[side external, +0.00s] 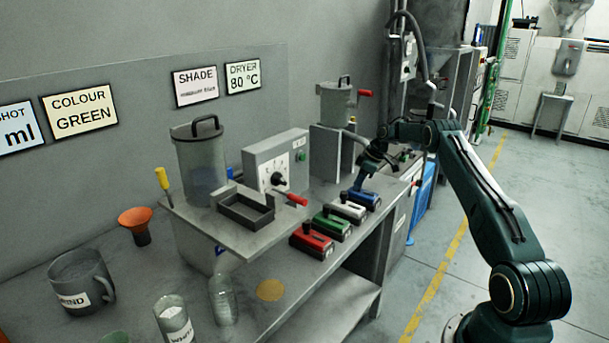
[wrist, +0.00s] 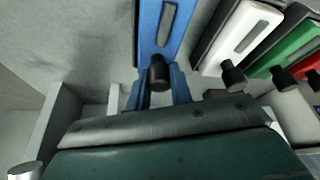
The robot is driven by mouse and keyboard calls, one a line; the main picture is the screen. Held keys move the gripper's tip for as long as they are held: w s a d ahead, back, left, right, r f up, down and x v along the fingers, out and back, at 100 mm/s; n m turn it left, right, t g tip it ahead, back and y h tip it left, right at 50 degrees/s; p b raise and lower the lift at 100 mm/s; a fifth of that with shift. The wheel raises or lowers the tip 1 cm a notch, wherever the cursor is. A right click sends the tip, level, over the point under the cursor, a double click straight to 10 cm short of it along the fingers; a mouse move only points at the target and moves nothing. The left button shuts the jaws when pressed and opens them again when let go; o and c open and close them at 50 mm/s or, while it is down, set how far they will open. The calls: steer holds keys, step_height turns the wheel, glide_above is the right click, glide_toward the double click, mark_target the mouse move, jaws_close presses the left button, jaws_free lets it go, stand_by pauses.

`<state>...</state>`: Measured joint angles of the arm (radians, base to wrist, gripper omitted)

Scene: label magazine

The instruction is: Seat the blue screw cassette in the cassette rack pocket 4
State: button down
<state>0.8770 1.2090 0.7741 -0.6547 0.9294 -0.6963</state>
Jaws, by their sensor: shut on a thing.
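The blue screw cassette (side external: 367,199) is at the right end of a row of cassettes on the bench. Pocket 4 cannot be made out by any mark.
Beside the blue cassette stand a white (side external: 347,211), a green (side external: 331,226) and a red cassette (side external: 311,241), close together. A dark open tray (side external: 246,210) and a dial box (side external: 277,163) stand on a raised shelf.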

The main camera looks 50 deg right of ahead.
mark_target(371, 192)
steer(key=c, duration=1.3)
jaws_free()
steer(key=shift+o, duration=0.2)
steer(key=shift+r, duration=0.15)
steer(key=v, duration=1.2)
